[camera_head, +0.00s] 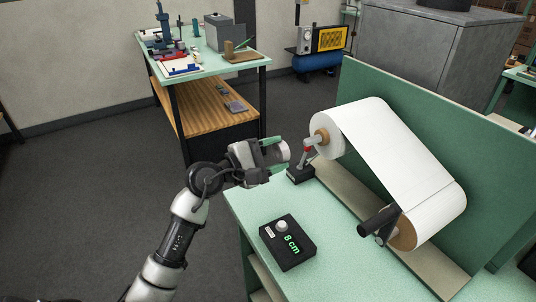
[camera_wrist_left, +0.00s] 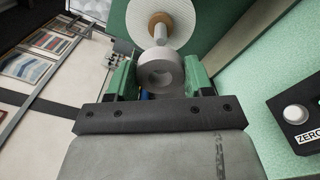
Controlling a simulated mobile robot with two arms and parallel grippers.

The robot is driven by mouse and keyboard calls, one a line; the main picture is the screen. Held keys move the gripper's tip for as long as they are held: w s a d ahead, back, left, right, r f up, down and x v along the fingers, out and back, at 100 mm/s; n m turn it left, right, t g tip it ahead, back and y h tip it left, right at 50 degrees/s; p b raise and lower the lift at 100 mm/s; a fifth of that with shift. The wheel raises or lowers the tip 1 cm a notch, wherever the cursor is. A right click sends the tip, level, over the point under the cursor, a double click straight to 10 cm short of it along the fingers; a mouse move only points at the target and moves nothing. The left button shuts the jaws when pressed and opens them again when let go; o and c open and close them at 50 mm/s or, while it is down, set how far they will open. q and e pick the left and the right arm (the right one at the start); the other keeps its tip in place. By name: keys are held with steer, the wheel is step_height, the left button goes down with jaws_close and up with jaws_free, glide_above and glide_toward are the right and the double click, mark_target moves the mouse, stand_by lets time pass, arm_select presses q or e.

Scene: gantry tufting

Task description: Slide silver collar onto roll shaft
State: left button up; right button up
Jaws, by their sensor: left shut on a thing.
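My left gripper (camera_head: 274,152) is shut on the silver collar (camera_head: 282,151), a short grey cylinder. In the left wrist view the collar (camera_wrist_left: 160,72) sits between the green fingers, its round face and dark bore visible. The white roll (camera_head: 327,132) stands to the right of the gripper, with a brown core end facing it. In the left wrist view the roll (camera_wrist_left: 178,14) and the light shaft end (camera_wrist_left: 160,33) show just beyond the collar's upper edge. In the head view the collar appears apart from the roll. My right gripper is not in view.
A black stand (camera_head: 300,174) with a red-tipped arm is close to the gripper, beside the roll. A black box reading "8 cm" (camera_head: 287,243) sits on the green bench (camera_head: 330,250). A green panel (camera_head: 400,130) rises behind the roll. A cluttered table (camera_head: 200,60) stands farther back.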

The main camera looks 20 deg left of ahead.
mark_target(305, 143)
arm_select(q)
steer(key=shift+x, duration=2.4)
steer(key=shift+w+d, duration=0.15)
steer(key=shift+w, duration=0.05)
steer(key=shift+w+d+b, duration=0.3)
steer(key=shift+w, duration=0.15)
steer(key=shift+w+d, duration=0.1)
steer(key=shift+w, duration=0.05)
stand_by(0.5)
steer(key=shift+w+d, duration=0.35)
steer(key=shift+w, duration=0.1)
steer(key=shift+b+x, duration=0.4)
steer(key=shift+x, duration=0.6)
stand_by(0.4)
